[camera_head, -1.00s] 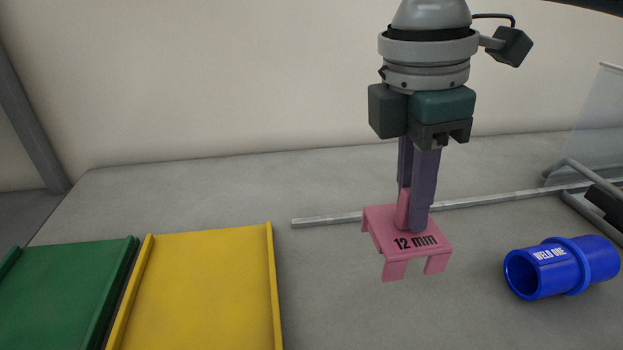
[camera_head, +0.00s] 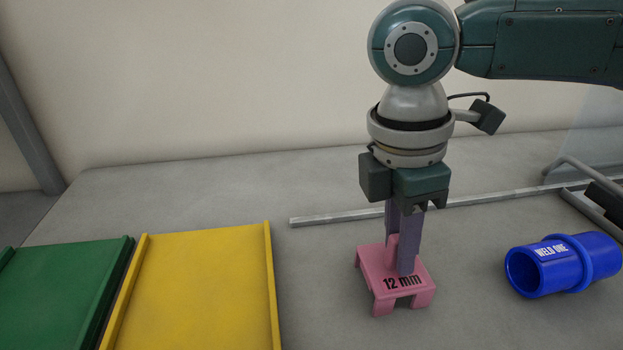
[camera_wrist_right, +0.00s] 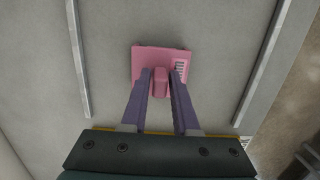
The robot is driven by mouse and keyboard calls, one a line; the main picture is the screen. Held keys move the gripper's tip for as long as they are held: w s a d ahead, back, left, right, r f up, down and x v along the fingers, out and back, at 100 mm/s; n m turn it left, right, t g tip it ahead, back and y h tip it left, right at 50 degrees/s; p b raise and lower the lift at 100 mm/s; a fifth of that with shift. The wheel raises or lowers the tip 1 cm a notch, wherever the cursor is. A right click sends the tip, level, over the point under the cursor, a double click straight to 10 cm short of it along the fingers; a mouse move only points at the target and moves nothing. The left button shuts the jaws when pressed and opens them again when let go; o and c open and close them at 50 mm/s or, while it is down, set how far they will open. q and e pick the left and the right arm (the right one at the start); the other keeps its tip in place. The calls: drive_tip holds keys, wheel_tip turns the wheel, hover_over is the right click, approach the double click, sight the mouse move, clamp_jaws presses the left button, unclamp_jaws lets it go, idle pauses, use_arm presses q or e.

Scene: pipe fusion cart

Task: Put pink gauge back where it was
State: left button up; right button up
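The pink gauge (camera_head: 391,281), marked "12 mm", is a small stand with legs and an upright tab on top. It is upright at or just above the grey table, between the yellow tray and the blue pipe; I cannot tell whether its legs touch. My right gripper (camera_head: 402,258) points down from above, with its purple fingers on either side of the tab. In the right wrist view the gauge (camera_wrist_right: 161,64) lies at the fingertips (camera_wrist_right: 161,82), with the tab between them. The fingers look closed on the tab. My left gripper is not in view.
A yellow tray (camera_head: 271,270) and a green tray (camera_head: 126,252) are at the left. A blue pipe piece (camera_head: 562,264) marked "WELD ONE" lies at the right. A thin grey rail (camera_head: 325,220) runs behind the gauge. The table between the yellow tray and gauge is clear.

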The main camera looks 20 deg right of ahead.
sight(382, 267)
drive_tip(key=shift+o, duration=1.3)
wheel_tip(382, 267, up, 12)
drive_tip(key=a+p, duration=0.1)
drive_tip(key=a, duration=0.1)
drive_tip(key=s+a+f+m+t+y, duration=0.1)
drive_tip(key=s+a+f+m, duration=0.1)
drive_tip(key=s+a+f, duration=0.1)
drive_tip(key=s+a+f+m+t+y, duration=0.1)
drive_tip(key=s+a+f+m+y, duration=0.1)
drive_tip(key=s+a+f+m, duration=0.1)
drive_tip(key=s+a+f+m+t+y, duration=0.1)
drive_tip(key=s+a+f+m, duration=0.2)
drive_tip(key=s+f, duration=0.1)
drive_tip(key=shift+a+f+y, duration=0.25)
drive_tip(key=shift+a+y, duration=0.05)
drive_tip(key=shift+a, duration=0.05)
drive_tip(key=s+d+m+h, duration=0.1)
drive_tip(key=s+d, duration=0.1)
drive_tip(key=d, duration=0.1)
drive_tip(key=s+d+f+m+h, duration=0.1)
drive_tip(key=s+d+m, duration=0.1)
drive_tip(key=s+d+m+t+h, duration=0.1)
drive_tip(key=s+d+m, duration=0.1)
drive_tip(key=d, duration=0.1)
drive_tip(key=shift+d+f, duration=0.25)
drive_tip(key=shift+d, duration=0.05)
